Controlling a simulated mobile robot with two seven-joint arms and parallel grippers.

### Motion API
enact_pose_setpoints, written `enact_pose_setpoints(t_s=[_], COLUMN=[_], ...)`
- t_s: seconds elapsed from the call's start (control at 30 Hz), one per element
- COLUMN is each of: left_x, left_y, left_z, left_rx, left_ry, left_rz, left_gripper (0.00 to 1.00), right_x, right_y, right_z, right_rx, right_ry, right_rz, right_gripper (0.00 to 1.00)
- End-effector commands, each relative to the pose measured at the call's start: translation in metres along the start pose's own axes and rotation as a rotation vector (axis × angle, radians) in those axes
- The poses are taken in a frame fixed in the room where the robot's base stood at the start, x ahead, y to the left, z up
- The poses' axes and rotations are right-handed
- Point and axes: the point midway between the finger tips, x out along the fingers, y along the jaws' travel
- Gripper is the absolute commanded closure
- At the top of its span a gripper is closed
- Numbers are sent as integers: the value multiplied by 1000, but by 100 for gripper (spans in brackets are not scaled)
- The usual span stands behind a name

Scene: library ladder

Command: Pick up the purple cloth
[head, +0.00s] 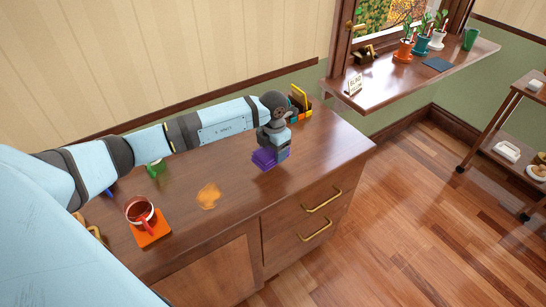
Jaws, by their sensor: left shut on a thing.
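The purple cloth (264,159) is a small folded piece near the right part of the wooden cabinet top. My left gripper (273,152) points down over it from above, and its fingers are shut on the cloth. The cloth is at or just above the wood; I cannot tell whether it touches. The gripper hides part of the cloth. My right gripper is not in view.
On the cabinet top (235,215) are an orange spill (208,195), a red mug (140,212) on an orange coaster (152,229), and a green item (156,168). A colourful holder (299,101) stands behind the gripper. The front right of the top is clear.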

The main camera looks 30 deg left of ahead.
Motion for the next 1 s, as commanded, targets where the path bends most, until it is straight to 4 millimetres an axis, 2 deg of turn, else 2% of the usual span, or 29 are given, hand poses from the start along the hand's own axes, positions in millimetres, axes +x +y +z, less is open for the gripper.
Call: enact_pose_setpoints(t_s=[0.03, 0.3, 0.5, 0.7, 1.0], left_x=[-16, -94, -136, -156, -160], left_y=[1, 1, 0, 0, 0], left_z=[1, 1, 0, 0, 0], left_rx=[0, 1, 1, -1, -1], left_ry=[-5, -6, -3, -1, 0], left_rz=[2, 2, 1, 1, 0], left_gripper=[60, 60, 60, 60, 60], right_x=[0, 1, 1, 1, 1], right_y=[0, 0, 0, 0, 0], right_z=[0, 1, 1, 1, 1], right_rx=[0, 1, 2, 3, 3], right_ry=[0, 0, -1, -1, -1], right_rz=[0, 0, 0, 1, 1], right_gripper=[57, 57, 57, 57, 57])
